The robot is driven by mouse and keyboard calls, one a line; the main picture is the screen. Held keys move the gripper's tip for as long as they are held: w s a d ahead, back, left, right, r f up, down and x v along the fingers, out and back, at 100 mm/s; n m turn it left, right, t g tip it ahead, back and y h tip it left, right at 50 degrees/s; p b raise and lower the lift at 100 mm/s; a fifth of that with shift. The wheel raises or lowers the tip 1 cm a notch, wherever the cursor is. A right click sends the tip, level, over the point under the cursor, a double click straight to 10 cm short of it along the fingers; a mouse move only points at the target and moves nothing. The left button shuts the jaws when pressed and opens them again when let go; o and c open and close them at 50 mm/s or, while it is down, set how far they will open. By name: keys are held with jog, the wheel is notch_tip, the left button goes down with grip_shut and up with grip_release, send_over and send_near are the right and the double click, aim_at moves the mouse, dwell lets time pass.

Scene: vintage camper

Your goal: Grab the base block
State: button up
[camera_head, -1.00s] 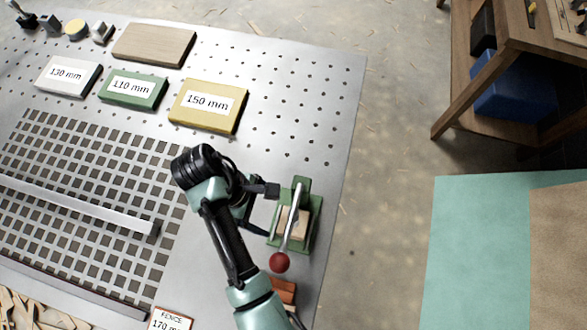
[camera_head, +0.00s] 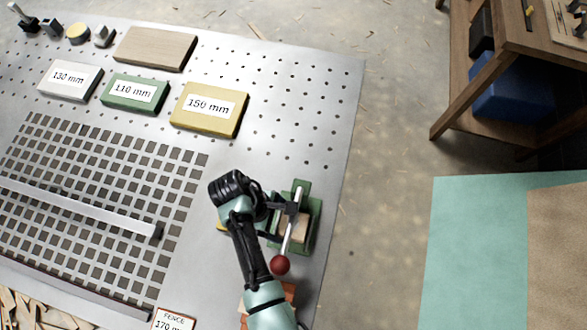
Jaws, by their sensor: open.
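My gripper (camera_head: 286,222) is open at the green toggle-clamp fixture (camera_head: 302,187) near the plate's right edge. A light wooden block (camera_head: 296,229) sits in this fixture, partly hidden by the clamp's metal lever with its red ball knob (camera_head: 280,264). One finger lies over or beside the lever and the other is lower left of it; I cannot tell whether they touch anything. No block is labelled as the base block, so I cannot tell which one it is.
White 130 mm (camera_head: 70,92), green 110 mm (camera_head: 120,108) and yellow 150 mm (camera_head: 190,118) blocks lie on the perforated metal plate (camera_head: 290,110). A brown wooden board (camera_head: 155,48) lies behind them. Reddish-brown pieces (camera_head: 289,290) are beside my arm. A metal bar (camera_head: 90,213) crosses the grid.

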jog(key=c, duration=1.1)
jog(key=shift+w, duration=0.1)
